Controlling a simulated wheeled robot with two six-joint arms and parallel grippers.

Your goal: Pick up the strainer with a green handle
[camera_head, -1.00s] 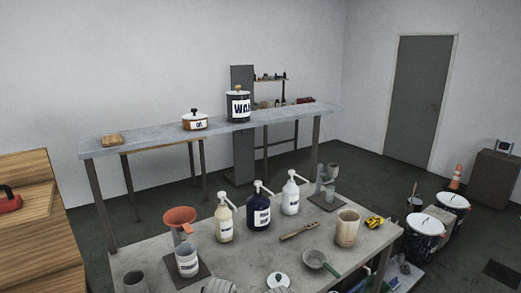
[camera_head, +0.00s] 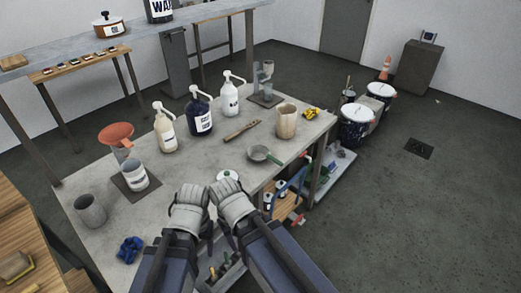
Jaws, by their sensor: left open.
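The strainer with a green handle (camera_head: 259,152) lies on the grey worktable (camera_head: 205,158), near its right front edge. Its round bowl is to the left and its short handle points right. My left gripper (camera_head: 191,192) is open over the table's front part, left of and nearer than the strainer. My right gripper (camera_head: 232,187) is beside it, also short of the strainer and apart from it; its jaw opening cannot be made out. A white lid with a green knob (camera_head: 228,175) lies just beyond my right gripper, partly hidden by it.
A beige cup (camera_head: 286,121) stands right of the strainer, and a wooden brush-like tool (camera_head: 241,130) lies behind it. Pump bottles (camera_head: 199,117) stand further back. An orange funnel (camera_head: 116,133), a white labelled cup (camera_head: 133,176) and a grey cup (camera_head: 91,210) are at left.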

